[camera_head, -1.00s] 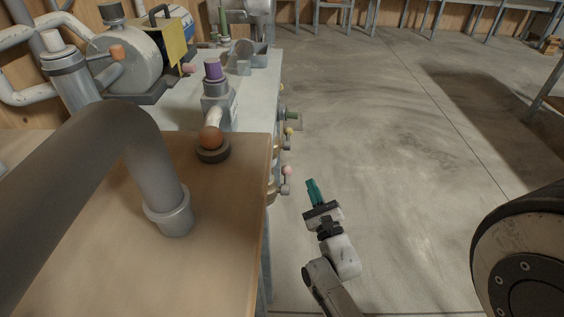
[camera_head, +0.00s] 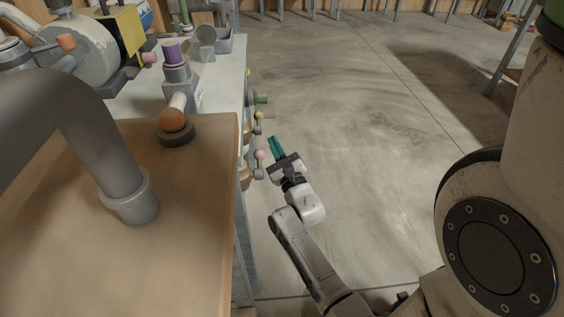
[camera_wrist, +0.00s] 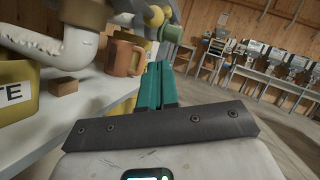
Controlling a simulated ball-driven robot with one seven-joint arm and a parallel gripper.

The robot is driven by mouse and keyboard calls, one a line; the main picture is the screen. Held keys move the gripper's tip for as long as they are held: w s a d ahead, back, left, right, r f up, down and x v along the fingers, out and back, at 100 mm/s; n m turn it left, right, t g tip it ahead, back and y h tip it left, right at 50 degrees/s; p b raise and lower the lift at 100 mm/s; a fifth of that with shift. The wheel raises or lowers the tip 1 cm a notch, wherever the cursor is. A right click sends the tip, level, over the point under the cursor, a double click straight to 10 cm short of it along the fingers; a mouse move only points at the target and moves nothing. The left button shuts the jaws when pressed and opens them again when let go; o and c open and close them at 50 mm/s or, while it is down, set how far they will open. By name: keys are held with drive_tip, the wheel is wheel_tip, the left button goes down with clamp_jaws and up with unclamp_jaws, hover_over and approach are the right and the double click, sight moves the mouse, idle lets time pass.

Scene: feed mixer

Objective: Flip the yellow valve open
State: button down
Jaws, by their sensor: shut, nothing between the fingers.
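The yellow valve knob (camera_head: 258,116) is on a short lever at the right side of the bench, between a pink knob and a green one. In the wrist view the yellow knob (camera_wrist: 154,16) is near the top, just beyond and above my fingertips. My gripper (camera_head: 274,145) has teal fingers, which are shut and empty. It is beside the bench side, a little to the right of and nearer than the yellow knob, with a gap between them. In the wrist view the gripper fingers (camera_wrist: 157,85) point up the middle of the picture. The valve body is partly hidden.
A pink-knobbed valve (camera_head: 260,155) is close to the left of my gripper. A green knob (camera_head: 262,98) is just past the yellow one. An orange mug (camera_wrist: 124,55) and a wooden block (camera_wrist: 64,86) stand on the bench. The floor to the right is clear.

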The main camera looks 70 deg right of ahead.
sight(259, 123)
drive_tip(key=shift+w+d+r+p, duration=0.3)
drive_tip(key=shift+w+r, duration=0.4)
drive_tip(key=shift+r, duration=0.25)
drive_tip(key=shift+w+d+r+p, duration=0.3)
drive_tip(key=shift+w+r, duration=0.4)
drive_tip(key=shift+r, duration=0.2)
drive_tip(key=shift+a+f+b, duration=0.1)
drive_tip(key=shift+a+b, duration=0.05)
drive_tip(key=shift+b, duration=0.2)
